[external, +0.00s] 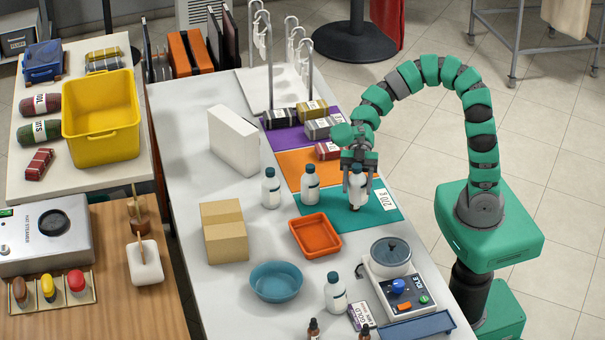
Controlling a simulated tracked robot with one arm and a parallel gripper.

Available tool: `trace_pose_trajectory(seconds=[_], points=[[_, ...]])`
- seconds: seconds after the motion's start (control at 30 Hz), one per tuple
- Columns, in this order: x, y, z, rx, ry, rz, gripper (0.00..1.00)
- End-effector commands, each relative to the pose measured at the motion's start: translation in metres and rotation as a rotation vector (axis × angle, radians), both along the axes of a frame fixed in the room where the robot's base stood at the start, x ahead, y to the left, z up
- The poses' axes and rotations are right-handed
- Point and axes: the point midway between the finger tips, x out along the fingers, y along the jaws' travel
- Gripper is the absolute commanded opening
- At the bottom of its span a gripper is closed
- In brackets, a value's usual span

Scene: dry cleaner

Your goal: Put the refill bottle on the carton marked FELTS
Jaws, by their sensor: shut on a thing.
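My gripper (358,168) points down over the teal mat and is shut on a white bottle (357,192) with a dark label. I cannot tell whether the bottle's base touches the mat. Similar white bottles with dark caps stand upright to its left: one bottle (310,184) at the mat's edge, and another bottle (271,188) on the bare table. A third bottle (335,294) stands near the front. A brown carton (223,240) sits at the left of the table; no FELTS marking is readable on it. A plain white box (233,140) stands farther back.
The teal mat (385,208) adjoins orange and purple mats with small packs. An orange tray (316,236) and blue bowl (276,283) lie between the held bottle and the front. A scale (397,285) stands front right. The tabletop around the brown carton is partly clear.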

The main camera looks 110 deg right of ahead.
Motion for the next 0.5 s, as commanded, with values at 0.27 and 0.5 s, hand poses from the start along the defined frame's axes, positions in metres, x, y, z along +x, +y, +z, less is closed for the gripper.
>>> trace_pose_trajectory(seconds=[0.27, 0.5], points=[[0.109, -0.020, 0.018, -0.001, 0.001, -0.181, 0.00], [0.192, -0.020, 0.040, 0.000, 0.001, -0.303, 0.00]])
